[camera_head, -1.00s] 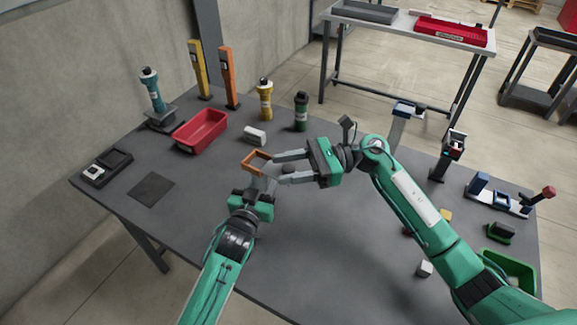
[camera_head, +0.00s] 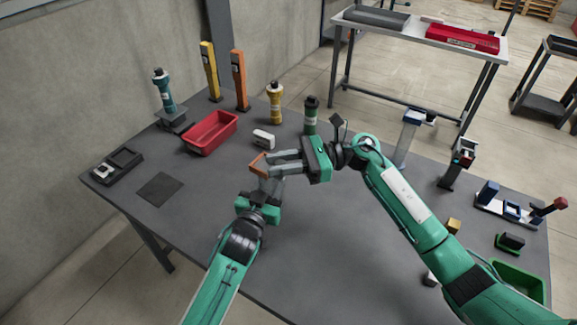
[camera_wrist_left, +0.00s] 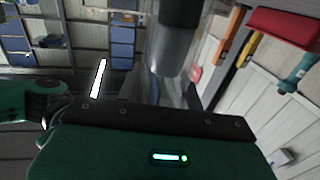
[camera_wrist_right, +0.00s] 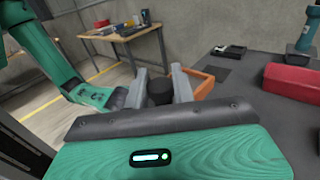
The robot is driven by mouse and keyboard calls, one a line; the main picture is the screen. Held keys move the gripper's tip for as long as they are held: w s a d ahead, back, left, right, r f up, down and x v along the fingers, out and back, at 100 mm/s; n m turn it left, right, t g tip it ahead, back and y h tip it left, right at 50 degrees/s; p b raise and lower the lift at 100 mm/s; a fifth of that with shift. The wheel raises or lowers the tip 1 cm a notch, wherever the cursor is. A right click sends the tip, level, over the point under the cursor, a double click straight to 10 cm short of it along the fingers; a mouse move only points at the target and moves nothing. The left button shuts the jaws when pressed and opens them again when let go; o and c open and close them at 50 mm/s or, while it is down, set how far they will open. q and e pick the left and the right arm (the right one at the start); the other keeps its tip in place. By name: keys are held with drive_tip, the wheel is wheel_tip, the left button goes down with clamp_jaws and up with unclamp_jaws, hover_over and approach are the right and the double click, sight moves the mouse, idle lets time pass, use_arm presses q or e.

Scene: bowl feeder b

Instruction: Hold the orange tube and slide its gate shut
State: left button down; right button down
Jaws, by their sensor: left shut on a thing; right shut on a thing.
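The orange tube's gate (camera_head: 258,166) is an orange open frame that shows at the right gripper's fingertips. My left gripper (camera_head: 266,190) is below it, shut on the tube's body, which is pale and partly hidden by the fingers. In the left wrist view a dark cylinder (camera_wrist_left: 181,28) stands beside clear, see-through surfaces. My right gripper (camera_head: 273,163) reaches in from the right, its fingers at the gate. In the right wrist view a dark round end (camera_wrist_right: 160,93) lies between its fingers, and the orange frame (camera_wrist_right: 204,82) is at the right finger. The exact contact is hidden.
A red bin (camera_head: 211,133), a white block (camera_head: 263,138), a yellow bottle (camera_head: 275,103) and a green bottle (camera_head: 311,113) stand behind the grippers. Orange (camera_head: 239,80) and yellow (camera_head: 209,70) posts stand at the back edge. The table's front middle is clear.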

use_arm(q)
drive_tip(key=shift+s+d, duration=0.15)
drive_tip(key=shift+d, duration=0.05)
use_arm(e)
drive_tip(key=c, duration=1.2)
unclamp_jaws()
use_arm(q)
drive_tip(key=shift+a, duration=0.1)
use_arm(e)
drive_tip(key=shift+d, duration=0.15)
drive_tip(key=d, duration=0.8)
drive_tip(key=w+d, duration=0.1)
drive_tip(key=d, duration=0.2)
drive_tip(key=shift+w+d, duration=0.1)
drive_tip(key=shift+d, duration=0.3)
use_arm(q)
drive_tip(key=c, duration=0.8)
unclamp_jaws()
drive_tip(key=shift+c, duration=0.2)
